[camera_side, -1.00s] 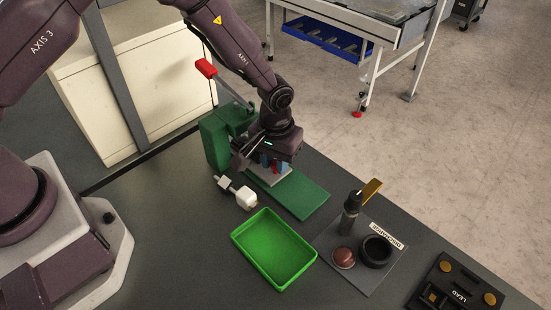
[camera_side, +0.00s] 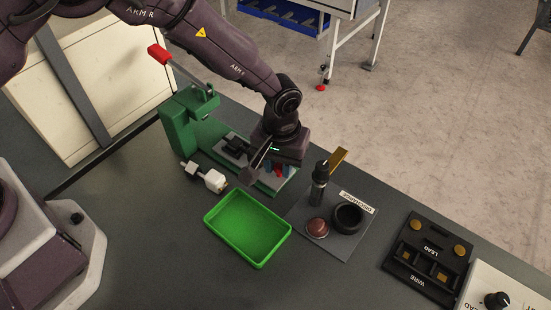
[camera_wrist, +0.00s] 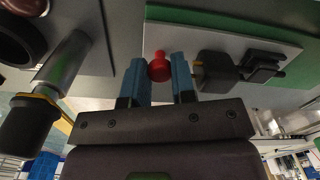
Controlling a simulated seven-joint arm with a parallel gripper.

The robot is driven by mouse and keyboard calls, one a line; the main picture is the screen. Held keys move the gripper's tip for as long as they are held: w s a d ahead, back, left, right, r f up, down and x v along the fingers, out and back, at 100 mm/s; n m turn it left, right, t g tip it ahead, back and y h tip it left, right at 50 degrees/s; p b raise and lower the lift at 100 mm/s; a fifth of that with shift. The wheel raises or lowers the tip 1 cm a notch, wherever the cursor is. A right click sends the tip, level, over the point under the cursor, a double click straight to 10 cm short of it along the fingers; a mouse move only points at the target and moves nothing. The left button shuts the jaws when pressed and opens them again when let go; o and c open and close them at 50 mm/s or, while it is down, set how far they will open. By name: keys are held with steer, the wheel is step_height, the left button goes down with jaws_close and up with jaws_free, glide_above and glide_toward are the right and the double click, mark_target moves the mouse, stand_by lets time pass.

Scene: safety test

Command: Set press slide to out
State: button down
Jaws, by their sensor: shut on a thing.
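The green press (camera_side: 180,130) stands at the back with a red-tipped lever (camera_side: 160,54) raised. Its grey slide plate (camera_side: 228,142) lies on the long green base (camera_side: 264,188) and reaches out from the press toward the base's right end. A black fixture (camera_side: 235,146) sits on the slide; it also shows in the wrist view (camera_wrist: 262,66). My gripper (camera_side: 279,170) is over the slide's outer end. In the wrist view its blue fingers (camera_wrist: 160,78) are shut on the slide's red knob (camera_wrist: 159,66). My gripper hides part of the slide in the side view.
A small white-bodied part (camera_side: 209,179) lies beside the base. A green tray (camera_side: 207,222) is in front. A grey plate labelled DISCHARGE (camera_side: 341,242) holds a probe (camera_side: 319,185), a red-brown button (camera_side: 317,228) and a black ring (camera_side: 348,218). A black LEAD/WIRE block (camera_side: 410,266) is at right.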

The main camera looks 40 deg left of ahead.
steer(key=c, duration=1.2)
jaws_free()
steer(key=shift+d, duration=0.35)
steer(key=shift+r, duration=0.15)
step_height(320, 180, up, 13)
steer(key=shift+a+f, duration=0.1)
